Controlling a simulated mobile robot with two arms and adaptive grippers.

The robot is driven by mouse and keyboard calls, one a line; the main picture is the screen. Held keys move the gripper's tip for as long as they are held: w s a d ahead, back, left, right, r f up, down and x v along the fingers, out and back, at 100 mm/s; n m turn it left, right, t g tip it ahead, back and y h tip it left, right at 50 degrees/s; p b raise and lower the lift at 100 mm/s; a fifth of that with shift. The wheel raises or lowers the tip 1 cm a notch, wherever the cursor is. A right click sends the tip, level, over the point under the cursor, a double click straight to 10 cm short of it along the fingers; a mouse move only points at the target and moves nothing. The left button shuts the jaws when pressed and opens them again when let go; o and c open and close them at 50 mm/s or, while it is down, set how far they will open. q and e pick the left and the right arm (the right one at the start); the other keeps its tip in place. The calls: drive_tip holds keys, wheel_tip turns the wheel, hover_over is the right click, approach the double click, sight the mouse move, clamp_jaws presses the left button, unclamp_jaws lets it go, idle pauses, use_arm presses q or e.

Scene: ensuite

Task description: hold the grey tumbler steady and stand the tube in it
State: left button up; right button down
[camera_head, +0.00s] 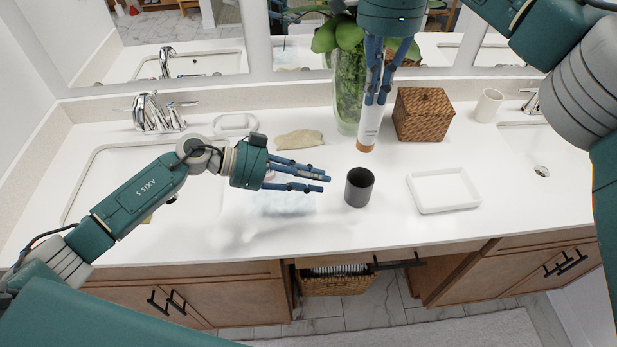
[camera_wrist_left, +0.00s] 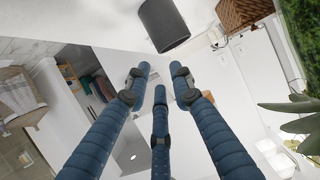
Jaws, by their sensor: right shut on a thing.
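The grey tumbler (camera_head: 359,187) stands upright on the white counter near the middle. In the left wrist view the tumbler (camera_wrist_left: 163,24) is at the top, just beyond the fingertips. My left gripper (camera_head: 326,181) is open and empty, pointing at the tumbler from its left, with a small gap between. My right gripper (camera_head: 377,98) is shut on the tube (camera_head: 370,122), which is white with an orange cap. The tube hangs nearly upright, cap down, appearing behind and above the tumbler in the picture; its upper part is hidden among the fingers.
A white tray (camera_head: 443,190) lies right of the tumbler. Behind are a woven box (camera_head: 423,114), a glass vase of greenery (camera_head: 348,95) and a white cup (camera_head: 487,105). A beige cloth (camera_head: 299,139) and soap dish (camera_head: 236,122) lie back left. Basins are at both sides.

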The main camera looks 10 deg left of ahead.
sight(368, 189)
use_arm(q)
drive_tip(key=x, duration=1)
drive_tip(key=shift+w+d+f, duration=0.1)
drive_tip(key=shift+d, duration=0.25)
clamp_jaws()
